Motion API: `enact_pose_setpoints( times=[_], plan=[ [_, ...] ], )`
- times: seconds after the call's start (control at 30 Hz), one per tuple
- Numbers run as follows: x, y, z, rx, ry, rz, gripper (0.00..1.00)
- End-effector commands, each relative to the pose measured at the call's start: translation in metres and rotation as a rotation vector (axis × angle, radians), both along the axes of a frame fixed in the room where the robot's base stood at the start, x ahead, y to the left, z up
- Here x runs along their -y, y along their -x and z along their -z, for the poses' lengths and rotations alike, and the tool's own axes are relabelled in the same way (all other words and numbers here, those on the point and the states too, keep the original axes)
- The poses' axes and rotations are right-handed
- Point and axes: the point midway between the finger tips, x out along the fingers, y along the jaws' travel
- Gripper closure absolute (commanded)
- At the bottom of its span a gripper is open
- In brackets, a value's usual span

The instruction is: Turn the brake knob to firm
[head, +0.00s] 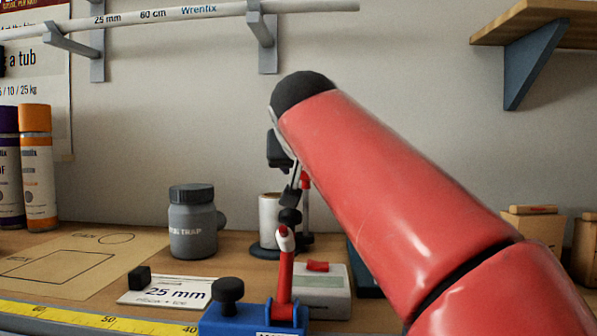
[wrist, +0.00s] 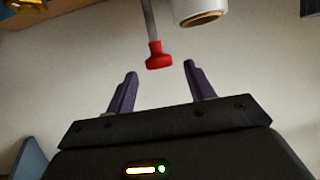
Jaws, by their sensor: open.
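A red knob (wrist: 158,56) sits at the end of a thin grey rod in the wrist view. It also shows in the head view (head: 305,181), partly hidden, as a small red piece beside a pale roll (head: 269,220) on a dark round base. My gripper (wrist: 160,68) is open and empty. Its two purple fingers point toward the knob, with the knob between their directions in the picture; I see no contact. The roll (wrist: 199,10) is just right of the knob in the wrist view. My arm hides much of my gripper in the head view. No firm marking is readable.
A blue tool (head: 240,318) with a black knob and an upright red lever (head: 285,274) stands in front. A grey jar (head: 193,222), a 25 mm card (head: 168,291) and a grey box (head: 322,291) are nearby. A wall rack (head: 264,38) holds a pipe above.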

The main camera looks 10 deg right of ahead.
Motion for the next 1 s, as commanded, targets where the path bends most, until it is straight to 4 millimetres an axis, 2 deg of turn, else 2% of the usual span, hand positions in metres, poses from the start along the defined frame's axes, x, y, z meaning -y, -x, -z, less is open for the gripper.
enact_pose_setpoints(
  times=[0.2,0.5,0.83,1.0],
  plan=[
    [0.006,-0.019,0.008,0.001,0.000,0.001,0.46],
    [0.006,-0.022,0.009,0.002,0.000,0.001,0.46],
    [0.006,-0.021,0.009,0.001,0.000,0.001,0.90],
    [0.006,-0.021,0.009,0.001,0.000,-0.006,0.91]
  ],
)
